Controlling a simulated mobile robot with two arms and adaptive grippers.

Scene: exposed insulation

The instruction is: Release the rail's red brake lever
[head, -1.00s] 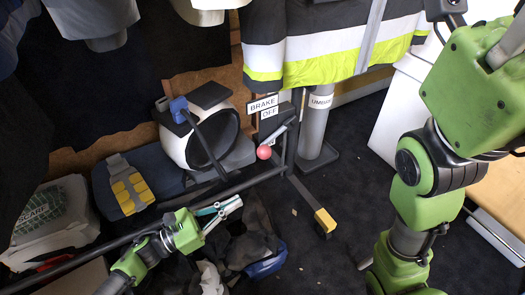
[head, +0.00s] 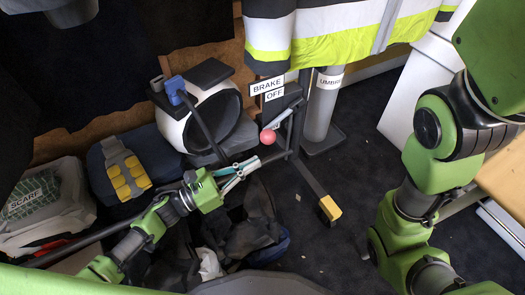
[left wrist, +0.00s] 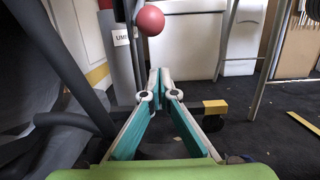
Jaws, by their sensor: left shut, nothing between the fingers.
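The brake lever is a short grey bar ending in a red ball knob (head: 268,136), on the rail's post below the "BRAKE" (head: 267,84) and "OFF" (head: 275,94) signs. In the left wrist view the red knob (left wrist: 150,20) shows above the fingertips, slightly to their left. My left gripper (head: 256,163) is shut and empty, just below and left of the knob in the head view. A gap shows between its fingertips and the knob. In the left wrist view its teal-lined fingers (left wrist: 158,75) meet at the tips. My right gripper is not in view.
A dark rail (head: 80,241) runs diagonally behind my left arm. A white, black-mouthed cylinder (head: 180,128) and a yellow-block weight belt (head: 126,178) lie behind it. A grey umbrella tube (head: 321,105) stands right of the post. A yellow-tipped foot (head: 330,208) projects over dark floor.

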